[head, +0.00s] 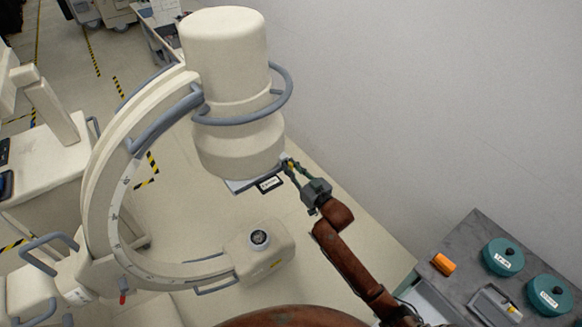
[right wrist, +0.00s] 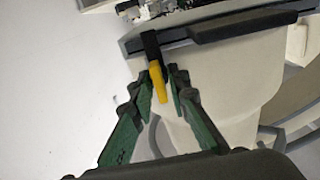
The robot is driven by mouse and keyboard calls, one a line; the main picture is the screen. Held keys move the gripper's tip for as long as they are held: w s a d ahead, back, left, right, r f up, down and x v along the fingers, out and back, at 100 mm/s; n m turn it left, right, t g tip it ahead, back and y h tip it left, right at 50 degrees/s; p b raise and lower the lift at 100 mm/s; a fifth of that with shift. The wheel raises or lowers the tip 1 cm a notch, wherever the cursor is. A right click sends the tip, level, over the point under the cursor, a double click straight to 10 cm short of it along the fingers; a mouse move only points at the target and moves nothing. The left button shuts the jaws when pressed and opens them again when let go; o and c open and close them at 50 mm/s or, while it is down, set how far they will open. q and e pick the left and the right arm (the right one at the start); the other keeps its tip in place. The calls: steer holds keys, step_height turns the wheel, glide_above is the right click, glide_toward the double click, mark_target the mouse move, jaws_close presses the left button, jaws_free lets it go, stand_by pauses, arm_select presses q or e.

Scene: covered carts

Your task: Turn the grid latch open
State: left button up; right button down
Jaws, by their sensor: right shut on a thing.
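The grid latch is a small yellow lever (right wrist: 158,82) on a black mount at the edge of a flat plate (right wrist: 215,30) in the right wrist view. In the head view the plate (head: 240,186) sits under the big cream cylinder (head: 228,90), and the latch is a tiny yellow spot at its right edge. My right gripper (head: 291,166) reaches up to it from the lower right. In the right wrist view its green and black fingers (right wrist: 162,84) are shut on the yellow lever, one on each side. My left gripper is not in view.
The cylinder hangs from a cream C-shaped arm (head: 98,190) with grey handles. A lower head (head: 260,250) stands below it. A plain wall is close on the right. A grey cart top (head: 480,235) at lower right holds teal pots (head: 503,257) and an orange block (head: 443,264).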

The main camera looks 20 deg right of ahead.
steer(key=n, duration=0.4)
steer(key=shift+n, duration=0.3)
steer(key=n, duration=0.5)
steer(key=shift+a+f, duration=0.1)
steer(key=shift+a, duration=0.05)
steer(key=n, duration=0.5)
steer(key=shift+f+b, duration=0.1)
steer(key=shift+b, duration=0.25)
steer(key=shift+s+n, duration=0.1)
steer(key=shift+n, duration=1.6)
steer(key=c, duration=2.1)
jaws_free()
